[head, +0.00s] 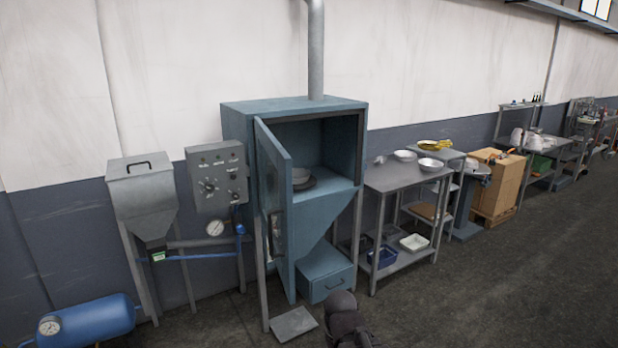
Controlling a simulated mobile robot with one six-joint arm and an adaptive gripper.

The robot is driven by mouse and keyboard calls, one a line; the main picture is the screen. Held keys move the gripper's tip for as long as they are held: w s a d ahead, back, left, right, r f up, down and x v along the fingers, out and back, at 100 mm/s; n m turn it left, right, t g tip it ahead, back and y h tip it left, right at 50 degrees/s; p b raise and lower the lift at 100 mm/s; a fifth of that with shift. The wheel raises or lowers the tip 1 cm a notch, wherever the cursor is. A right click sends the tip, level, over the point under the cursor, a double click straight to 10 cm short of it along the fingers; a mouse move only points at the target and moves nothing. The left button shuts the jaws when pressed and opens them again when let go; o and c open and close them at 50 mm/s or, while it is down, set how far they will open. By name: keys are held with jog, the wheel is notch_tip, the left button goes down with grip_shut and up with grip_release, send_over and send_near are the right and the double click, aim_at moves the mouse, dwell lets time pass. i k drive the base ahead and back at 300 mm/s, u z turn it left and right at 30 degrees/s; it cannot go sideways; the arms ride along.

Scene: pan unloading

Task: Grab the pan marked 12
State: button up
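No number can be read on the pan. More light round pans or bowls (405,156) (430,164) stand on the grey metal table to the right; no marks are readable on them. A dark part of my arm shows at the bottom middle, well short of the cabinet. My gripper's fingers cannot be made out.
A control box (217,172) and a grey hopper (146,198) stand left of the cabinet, with a blue tank (88,318) at lower left. A grey plate (293,324) lies low before the cabinet. The metal table (385,180) is close on the right. Floor at lower right is clear.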

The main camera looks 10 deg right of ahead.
aim_at(299, 175)
jog(key=z, duration=0.45)
jog(key=i, duration=0.75)
jog(key=z, duration=0.6)
jog(key=i, duration=1.9)
jog(key=u, duration=0.8)
jog(key=i, duration=0.9)
jog(key=u, duration=0.45)
